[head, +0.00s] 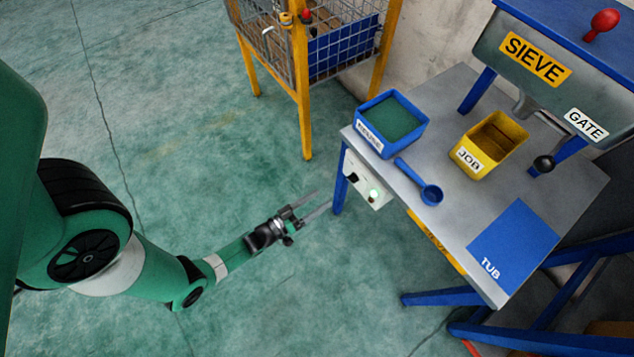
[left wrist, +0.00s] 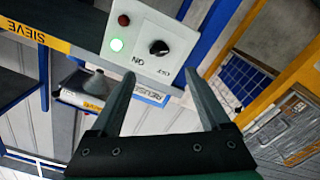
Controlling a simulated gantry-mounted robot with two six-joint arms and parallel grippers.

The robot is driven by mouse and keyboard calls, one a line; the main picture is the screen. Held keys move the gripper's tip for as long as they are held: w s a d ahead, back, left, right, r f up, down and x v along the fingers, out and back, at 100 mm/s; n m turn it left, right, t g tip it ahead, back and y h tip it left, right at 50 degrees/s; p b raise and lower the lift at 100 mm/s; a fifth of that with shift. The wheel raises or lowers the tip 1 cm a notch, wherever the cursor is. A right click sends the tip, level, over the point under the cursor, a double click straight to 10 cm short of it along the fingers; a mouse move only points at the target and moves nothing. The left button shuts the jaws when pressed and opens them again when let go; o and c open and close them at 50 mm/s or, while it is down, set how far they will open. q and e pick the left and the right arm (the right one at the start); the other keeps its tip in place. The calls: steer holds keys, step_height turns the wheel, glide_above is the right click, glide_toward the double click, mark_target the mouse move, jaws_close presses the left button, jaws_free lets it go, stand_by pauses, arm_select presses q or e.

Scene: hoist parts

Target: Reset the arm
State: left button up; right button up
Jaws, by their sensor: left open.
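My left arm reaches in from the left in the head view. Its gripper (head: 324,199) is open and empty, over the floor just left of the table's front leg. In the left wrist view its two fingers (left wrist: 162,82) stand apart with nothing between them. Beyond them is the switch box (left wrist: 152,45), with a lit green lamp, a dark red button and a black knob. The box (head: 367,188) also shows in the head view on the table's front edge, right of the fingertips and apart from them. My right gripper is not in view.
The grey table (head: 455,215) carries a blue bin of green material (head: 392,122), a blue scoop (head: 420,183), a yellow JOB bin (head: 490,143) and a blue TUB mat (head: 515,245). The sieve (head: 535,62) stands behind. A wire cage (head: 305,45) is at the back. Floor around my arm is clear.

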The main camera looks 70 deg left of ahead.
arm_select(q)
steer(key=shift+s+d, duration=0.15)
steer(key=shift+s, duration=0.15)
stand_by(0.4)
